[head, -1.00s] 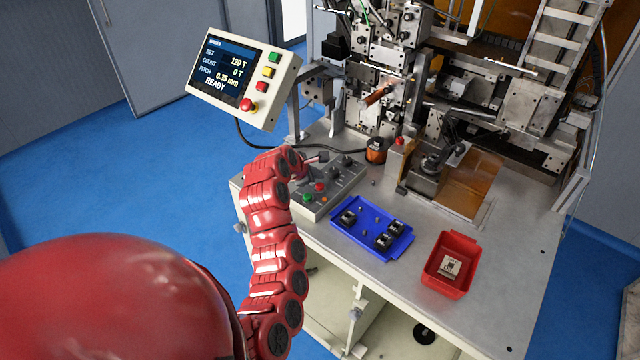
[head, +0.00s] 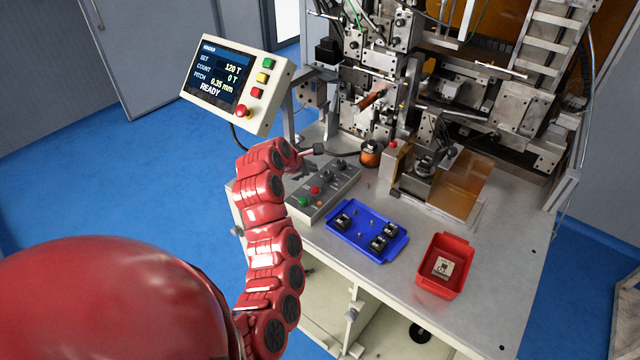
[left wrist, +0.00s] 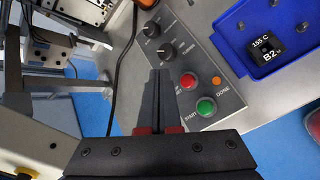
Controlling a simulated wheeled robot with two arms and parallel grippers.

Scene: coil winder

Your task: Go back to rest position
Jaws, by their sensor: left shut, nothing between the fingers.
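My left arm reaches in from the lower left of the head view. My left gripper (head: 314,151) is small and partly hidden behind its own wrist there, over the back of the grey control box (head: 322,191). In the left wrist view its dark fingers (left wrist: 160,78) are together with nothing between them. They appear over the control box (left wrist: 180,62), beside the red button (left wrist: 189,81) and the green START button (left wrist: 206,106). I cannot tell the exact height above the panel. My right gripper is in neither view.
The blue tray (head: 345,242) with black parts and the red bin (head: 431,284) lie on the table to the right. The winding machine stands behind. The screen (head: 222,78) reads READY, count 0 T, and hangs left of the machine. Blue floor is free at left.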

